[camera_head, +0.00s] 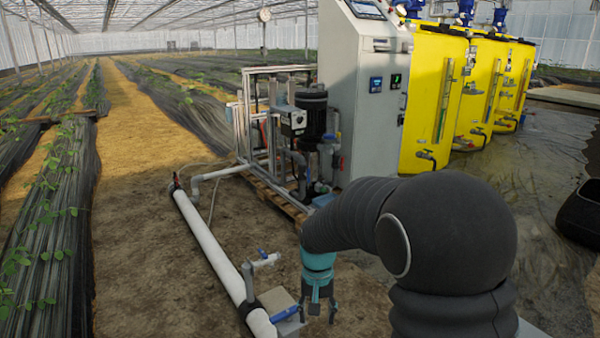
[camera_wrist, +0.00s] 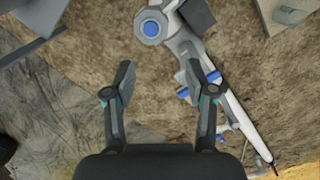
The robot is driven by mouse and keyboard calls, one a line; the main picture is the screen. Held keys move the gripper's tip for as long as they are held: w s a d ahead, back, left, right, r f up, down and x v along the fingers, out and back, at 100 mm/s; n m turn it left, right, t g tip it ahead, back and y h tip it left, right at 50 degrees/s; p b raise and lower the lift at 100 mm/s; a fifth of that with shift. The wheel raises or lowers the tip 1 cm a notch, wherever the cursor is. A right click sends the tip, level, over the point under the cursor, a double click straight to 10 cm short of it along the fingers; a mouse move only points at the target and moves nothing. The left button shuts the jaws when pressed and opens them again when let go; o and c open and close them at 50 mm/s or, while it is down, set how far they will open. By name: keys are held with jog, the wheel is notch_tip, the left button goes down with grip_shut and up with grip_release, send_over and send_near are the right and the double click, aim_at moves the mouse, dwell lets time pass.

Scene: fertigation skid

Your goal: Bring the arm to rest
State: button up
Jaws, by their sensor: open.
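My gripper (camera_head: 318,304) hangs at the end of my dark arm, pointing down over the bare soil, just right of the white pipe's near end. In the wrist view my gripper (camera_wrist: 160,85) has its two fingers spread wide, with nothing between them but soil below. It is open and empty. My arm is bent in front of the skid and covers part of the ground on the right.
A white pipe (camera_head: 208,243) with blue-handled valves (camera_head: 262,256) runs along the ground close to my gripper; it also shows in the wrist view (camera_wrist: 240,118). A grey control cabinet (camera_head: 365,95), a pump (camera_head: 311,110) and yellow tanks (camera_head: 432,100) stand behind. The sandy path (camera_head: 140,120) is clear.

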jog(key=s+d+r+t, duration=0.2)
jog(key=s+d+r, duration=0.1)
jog(key=s+r, duration=0.2)
jog(key=s+d+r+t, duration=0.2)
jog(key=s+d+r, duration=0.2)
jog(key=s, duration=0.6)
jog(key=s+d+r+n+t, duration=0.1)
jog(key=s+d+r+t, duration=0.1)
jog(key=s+d+r, duration=0.2)
jog(key=s+r, duration=0.3)
jog(key=shift+s+d+r, duration=0.2)
jog(key=shift+s+d, duration=0.05)
